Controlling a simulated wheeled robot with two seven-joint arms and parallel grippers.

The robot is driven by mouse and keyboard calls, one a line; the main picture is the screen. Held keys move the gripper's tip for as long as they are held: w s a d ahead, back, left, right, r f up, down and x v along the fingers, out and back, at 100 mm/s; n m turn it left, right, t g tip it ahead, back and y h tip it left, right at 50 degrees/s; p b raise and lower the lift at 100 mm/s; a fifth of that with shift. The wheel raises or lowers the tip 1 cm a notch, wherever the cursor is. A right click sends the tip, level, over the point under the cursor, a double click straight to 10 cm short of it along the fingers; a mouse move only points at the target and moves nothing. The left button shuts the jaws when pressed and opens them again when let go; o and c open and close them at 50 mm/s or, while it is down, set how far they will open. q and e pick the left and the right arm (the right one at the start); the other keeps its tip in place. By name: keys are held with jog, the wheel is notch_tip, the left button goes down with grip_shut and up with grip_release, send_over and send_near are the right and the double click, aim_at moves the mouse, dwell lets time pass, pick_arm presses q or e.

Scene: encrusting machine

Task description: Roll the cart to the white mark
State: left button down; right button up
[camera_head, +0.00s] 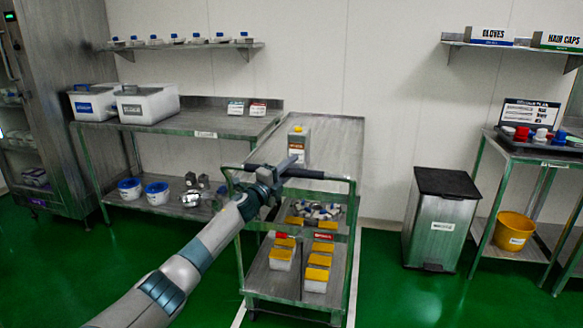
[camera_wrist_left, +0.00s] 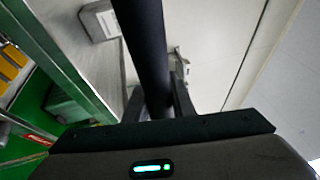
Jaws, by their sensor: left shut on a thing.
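The cart (camera_head: 341,128) is a metal trolley with a top and lower shelves, standing in the middle of the head view. Its black handle bar (camera_head: 318,174) runs across the near end, and the bar also shows in the left wrist view (camera_wrist_left: 146,45). My left gripper (camera_head: 270,178) is shut on this handle bar; my arm hides part of the cart's left side. The white mark (camera_head: 239,314) shows as thin white lines on the green floor beside the cart's base, with another line at its right (camera_head: 351,306). My right gripper is out of view.
A steel table (camera_head: 205,122) with white bins stands left of and behind the cart. A grey pedal bin (camera_head: 440,219) and a right-hand table (camera_head: 540,150) with a yellow bucket (camera_head: 509,231) below stand to the right. Green floor is open between cart and pedal bin.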

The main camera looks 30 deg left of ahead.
pick_arm(q)
jog(key=shift+f, duration=0.1)
jog(key=c, duration=1.5)
grip_release()
jog(key=b+v, duration=0.1)
jog(key=v, duration=1.6)
jog(key=shift+s, duration=0.15)
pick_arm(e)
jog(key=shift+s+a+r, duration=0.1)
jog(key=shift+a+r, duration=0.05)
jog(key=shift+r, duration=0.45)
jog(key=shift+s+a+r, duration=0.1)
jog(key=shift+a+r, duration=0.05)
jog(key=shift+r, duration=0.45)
pick_arm(q)
jog(key=shift+a, duration=0.1)
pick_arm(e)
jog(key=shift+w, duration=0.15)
